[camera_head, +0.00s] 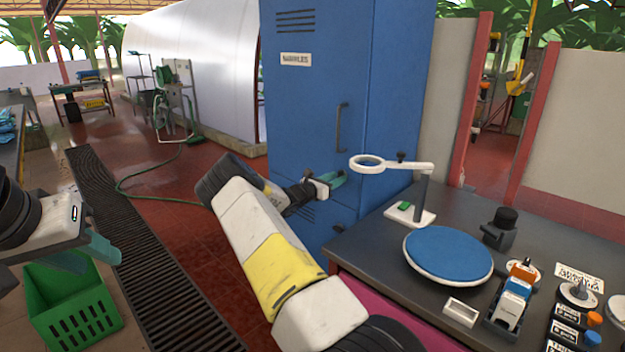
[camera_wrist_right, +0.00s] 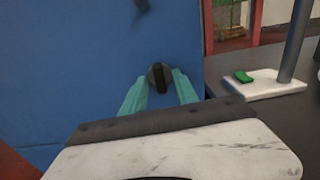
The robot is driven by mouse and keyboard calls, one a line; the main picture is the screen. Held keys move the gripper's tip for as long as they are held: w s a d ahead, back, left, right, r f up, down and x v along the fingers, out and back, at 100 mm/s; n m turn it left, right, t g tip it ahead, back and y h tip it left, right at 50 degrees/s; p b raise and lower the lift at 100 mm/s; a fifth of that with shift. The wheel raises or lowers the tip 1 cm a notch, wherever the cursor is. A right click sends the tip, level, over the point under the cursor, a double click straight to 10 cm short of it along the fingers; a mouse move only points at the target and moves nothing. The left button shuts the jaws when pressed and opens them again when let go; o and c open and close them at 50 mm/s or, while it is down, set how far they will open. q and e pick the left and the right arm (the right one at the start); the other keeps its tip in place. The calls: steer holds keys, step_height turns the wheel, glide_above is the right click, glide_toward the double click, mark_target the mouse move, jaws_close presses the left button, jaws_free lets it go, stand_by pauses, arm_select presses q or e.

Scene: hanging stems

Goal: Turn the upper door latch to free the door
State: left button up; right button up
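A tall blue cabinet (camera_head: 320,80) stands in the middle of the head view, with a dark vertical handle (camera_head: 342,127) on its door. In the right wrist view a dark round latch knob (camera_wrist_right: 159,77) with an upright ridge sits on the blue door. My right gripper (camera_head: 330,181) is at the door below the handle and hides this latch in the head view. Its teal fingers (camera_wrist_right: 160,90) stand apart, one on each side of the knob; contact is not clear. A small dark latch (camera_head: 340,228) shows lower down. My left gripper (camera_head: 90,258) is open and empty at the left.
A dark workbench (camera_head: 370,246) at the right bears a ring magnifier on a stand (camera_head: 424,195), a blue round pad (camera_head: 448,254) and small boxes. A green crate (camera_head: 75,305) is on the floor under my left gripper. A hose (camera_head: 150,198) lies behind.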

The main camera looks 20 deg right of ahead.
steer(key=v, duration=0.7)
steer(key=shift+s+a, duration=0.15)
steer(key=shift+a, duration=0.2)
steer(key=s+r+m+g+y, duration=0.3)
steer(key=s+m+g+y, duration=0.35)
steer(key=s+m, duration=0.75)
steer(key=s+a+r+m+t+y, duration=0.3)
steer(key=s+a+r+y, duration=0.3)
steer(key=s+a, duration=0.7)
steer(key=s+a+r+m+t+y, duration=0.3)
steer(key=s+a+r+m+y, duration=0.2)
steer(key=s+a+r, duration=0.5)
steer(key=s+a+y, duration=0.1)
steer(key=s+a, duration=0.2)
steer(key=s, duration=0.2)
steer(key=shift+r, duration=0.15)
